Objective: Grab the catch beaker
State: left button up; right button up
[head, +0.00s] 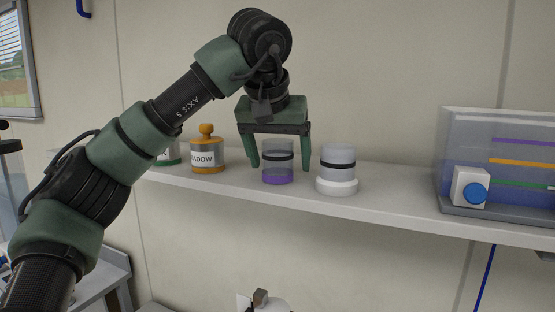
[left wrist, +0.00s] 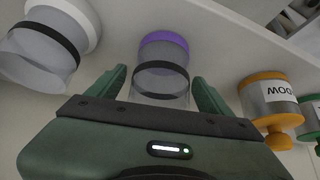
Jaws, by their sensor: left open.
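A clear beaker with a purple base and a dark band (head: 278,164) stands upright on the shelf. A second clear beaker with a dark band and a white base (head: 338,165) stands just to its right. No label shows which one is the catch beaker. My left gripper (head: 279,158) is open above the shelf, its fingers pointing down on either side of the purple-based beaker. In the left wrist view this beaker (left wrist: 163,62) lies between the open fingertips, and I see no clear contact. The white-based beaker (left wrist: 45,45) is outside the fingers. My right gripper is not in view.
The white shelf (head: 400,208) runs along the wall. An orange-lidded labelled jar (head: 207,155) and a green-trimmed jar (head: 168,155) stand left of the gripper. A clear-sided box with coloured stripes (head: 510,160) and a blue knob stands at the right. The shelf between it and the beakers is clear.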

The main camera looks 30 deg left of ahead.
pick_arm(q)
jog(key=shift+s+d, duration=0.1)
jog(key=shift+s, duration=0.05)
jog(key=shift+c, duration=0.6)
jog(key=shift+r, duration=0.1)
jog(key=c, duration=1.5)
jog(key=shift+r, duration=0.4)
notch_tip(320, 180, up, 19)
jog(key=p, duration=0.2)
